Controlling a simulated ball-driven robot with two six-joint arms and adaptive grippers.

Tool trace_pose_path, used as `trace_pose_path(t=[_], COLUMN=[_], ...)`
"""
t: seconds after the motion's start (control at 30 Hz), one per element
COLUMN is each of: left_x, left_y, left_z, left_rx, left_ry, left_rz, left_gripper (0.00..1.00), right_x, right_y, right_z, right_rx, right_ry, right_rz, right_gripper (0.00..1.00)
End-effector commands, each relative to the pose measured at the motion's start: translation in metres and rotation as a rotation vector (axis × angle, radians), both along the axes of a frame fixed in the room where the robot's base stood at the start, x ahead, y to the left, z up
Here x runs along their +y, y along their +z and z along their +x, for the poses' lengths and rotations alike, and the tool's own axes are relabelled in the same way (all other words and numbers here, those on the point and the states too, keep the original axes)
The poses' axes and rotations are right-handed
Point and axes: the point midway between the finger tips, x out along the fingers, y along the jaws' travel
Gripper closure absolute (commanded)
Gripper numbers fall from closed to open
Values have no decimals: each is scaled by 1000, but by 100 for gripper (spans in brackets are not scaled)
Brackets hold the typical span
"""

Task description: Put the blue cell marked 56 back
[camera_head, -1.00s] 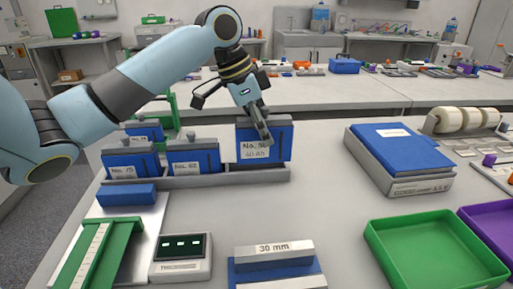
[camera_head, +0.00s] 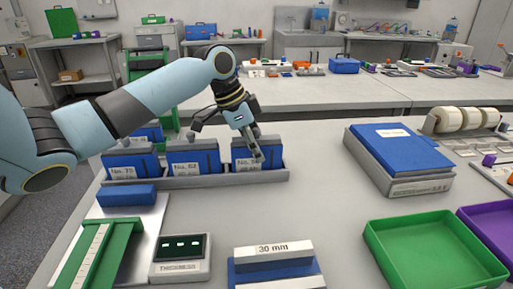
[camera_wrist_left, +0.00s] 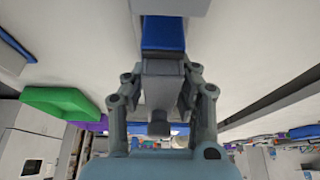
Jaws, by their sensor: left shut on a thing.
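The blue cell marked 56 (camera_head: 243,152) stands in the right end of the long grey rack (camera_head: 215,179), its lower part behind the rack's front wall. Its label is partly readable. My left gripper (camera_head: 258,153) is shut on this cell from above and in front. In the left wrist view the gripper (camera_wrist_left: 160,95) closes around a grey part, with the blue cell (camera_wrist_left: 163,35) beyond it. I cannot tell whether the cell touches the rack's floor. My right gripper is in neither view.
Blue cells No. 62 (camera_head: 193,158) and No. 75 (camera_head: 130,165) stand left in the same rack. A thickness gauge (camera_head: 181,258), a 30 mm block (camera_head: 272,250) and a green tray (camera_head: 435,258) are nearer. A blue-topped box (camera_head: 398,150) stands right. The table's middle is clear.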

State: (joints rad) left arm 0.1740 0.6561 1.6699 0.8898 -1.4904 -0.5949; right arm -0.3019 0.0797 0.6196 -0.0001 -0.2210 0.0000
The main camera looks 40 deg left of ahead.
Motion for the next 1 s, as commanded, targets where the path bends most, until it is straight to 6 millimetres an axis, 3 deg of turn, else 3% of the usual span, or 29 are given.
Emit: trace_pose_path(t=[0.03,0.2,0.57,1.0], left_x=[0,0,2,24], left_y=[-1,-1,7,91], left_z=[0,0,-2,-29], left_rx=[1,1,-1,0], left_ry=[0,0,0,-1], left_rz=[-1,-1,2,6], left_gripper=[72,51,51,51], right_x=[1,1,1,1], right_y=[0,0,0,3], right_z=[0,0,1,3], right_rx=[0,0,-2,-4], right_ry=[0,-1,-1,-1], right_rz=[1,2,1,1], right_gripper=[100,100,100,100])
